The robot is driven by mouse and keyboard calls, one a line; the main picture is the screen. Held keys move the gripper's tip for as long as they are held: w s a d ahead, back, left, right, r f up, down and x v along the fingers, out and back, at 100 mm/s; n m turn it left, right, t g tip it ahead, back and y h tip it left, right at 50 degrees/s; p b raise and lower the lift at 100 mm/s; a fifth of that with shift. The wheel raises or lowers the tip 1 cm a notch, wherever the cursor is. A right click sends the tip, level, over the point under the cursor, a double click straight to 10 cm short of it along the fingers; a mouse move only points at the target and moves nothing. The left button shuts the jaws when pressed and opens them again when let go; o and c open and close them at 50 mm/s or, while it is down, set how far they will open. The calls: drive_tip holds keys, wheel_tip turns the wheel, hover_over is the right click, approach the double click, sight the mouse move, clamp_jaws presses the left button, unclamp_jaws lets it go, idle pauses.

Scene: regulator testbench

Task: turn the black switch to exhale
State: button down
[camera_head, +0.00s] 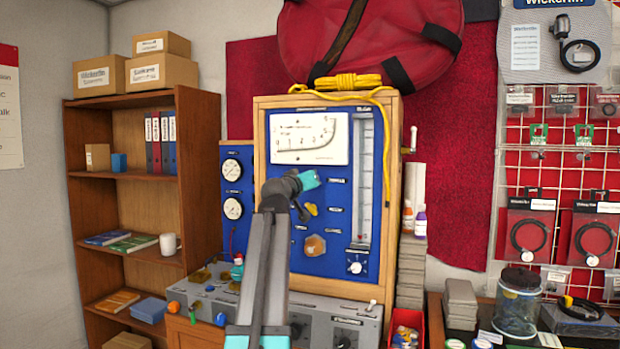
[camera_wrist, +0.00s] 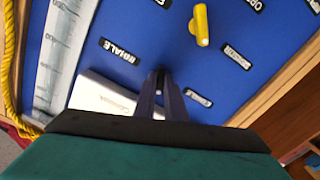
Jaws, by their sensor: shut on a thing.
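My gripper (camera_wrist: 160,76) has its dark fingers close together against the blue panel (camera_wrist: 75,70) in the wrist view. They are shut on a small dark piece, which I take to be the black switch; the fingers hide most of it and its pointing direction cannot be told. A label (camera_wrist: 120,50) beside the fingertips seems to end in "HALE", but its first letters are unclear. In the head view my arm covers the switch, and my teal wrist (camera_head: 308,180) is in front of the wood-framed blue panel (camera_head: 340,262).
A yellow switch (camera_wrist: 201,26) is close to the fingers on the panel. The panel also bears a white dial (camera_head: 310,138), a tall gauge tube (camera_head: 363,180) and an orange knob (camera_head: 315,245). A yellow rope (camera_head: 348,82) hangs at its right. A grey console (camera_head: 335,325) stands below.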

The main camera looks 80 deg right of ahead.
drive_tip(key=n+p, duration=0.2)
drive_tip(key=n, duration=0.2)
drive_tip(key=shift+r, duration=0.15)
drive_tip(key=shift+d+n, duration=0.1)
drive_tip(key=shift+n, duration=0.2)
drive_tip(key=c, duration=1.8)
unclamp_jaws()
drive_tip(key=shift+d, duration=0.1)
drive_tip(key=shift+f, duration=0.2)
